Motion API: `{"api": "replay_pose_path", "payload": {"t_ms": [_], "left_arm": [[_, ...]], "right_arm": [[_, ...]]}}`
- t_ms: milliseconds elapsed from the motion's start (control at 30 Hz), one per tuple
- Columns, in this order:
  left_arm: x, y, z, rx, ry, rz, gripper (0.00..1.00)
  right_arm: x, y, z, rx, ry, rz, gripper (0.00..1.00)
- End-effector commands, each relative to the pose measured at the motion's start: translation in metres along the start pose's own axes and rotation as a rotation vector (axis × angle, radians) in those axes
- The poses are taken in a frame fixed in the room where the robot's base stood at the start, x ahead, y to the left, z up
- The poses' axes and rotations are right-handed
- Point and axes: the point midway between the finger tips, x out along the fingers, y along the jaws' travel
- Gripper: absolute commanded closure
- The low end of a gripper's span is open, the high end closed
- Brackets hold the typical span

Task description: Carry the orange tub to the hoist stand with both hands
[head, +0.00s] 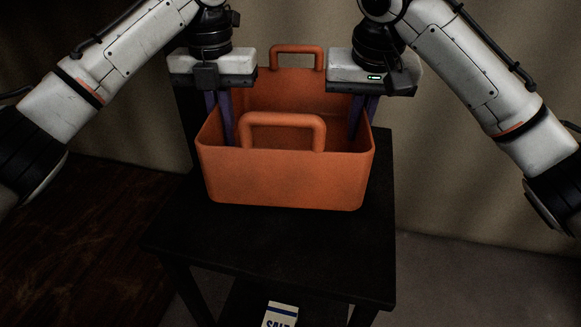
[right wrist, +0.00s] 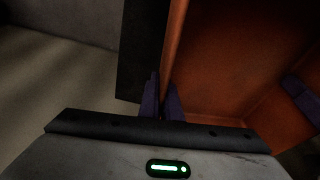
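The orange tub (head: 285,180) stands upright on a black table (head: 280,245). It is open-topped, with a loop handle at the front and another at the back. My left gripper (head: 219,135) points down at the left wall, its purple fingers on either side of the rim and close together. My right gripper (head: 362,128) holds the right wall the same way. In the right wrist view the tub's wall (right wrist: 176,45) runs down between the right gripper's fingers (right wrist: 162,98). The part of the tub's inside that shows is empty. I cannot make out which piece is the hoist stand.
A white box with blue lettering (head: 281,314) sits low, under the black table. A dark wooden surface (head: 80,240) lies at the left. Grey floor (head: 480,275) is clear at the right, and a beige wall (head: 480,190) is behind.

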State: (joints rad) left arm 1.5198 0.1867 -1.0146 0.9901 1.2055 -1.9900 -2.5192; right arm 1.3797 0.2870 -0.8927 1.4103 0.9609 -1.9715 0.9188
Motion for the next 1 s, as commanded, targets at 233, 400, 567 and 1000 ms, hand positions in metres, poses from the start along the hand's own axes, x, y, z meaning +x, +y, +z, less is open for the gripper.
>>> {"api": "replay_pose_path", "payload": {"t_ms": [233, 400, 567, 1000], "left_arm": [[-0.002, 0.0, 0.0, 0.001, -0.002, -0.001, 1.0], [0.002, 0.0, 0.0, 0.001, -0.002, -0.001, 1.0], [0.009, 0.0, 0.0, 0.001, -0.001, -0.001, 1.0], [0.038, 0.0, 0.0, 0.001, -0.001, -0.001, 1.0]], "right_arm": [[-0.002, 0.0, -0.001, 0.0, 0.002, -0.001, 1.0], [0.002, 0.0, 0.0, 0.0, 0.002, -0.001, 1.0], [0.009, 0.0, 0.003, 0.0, 0.002, -0.001, 1.0], [0.036, 0.0, 0.011, 0.0, 0.002, -0.001, 1.0]]}}
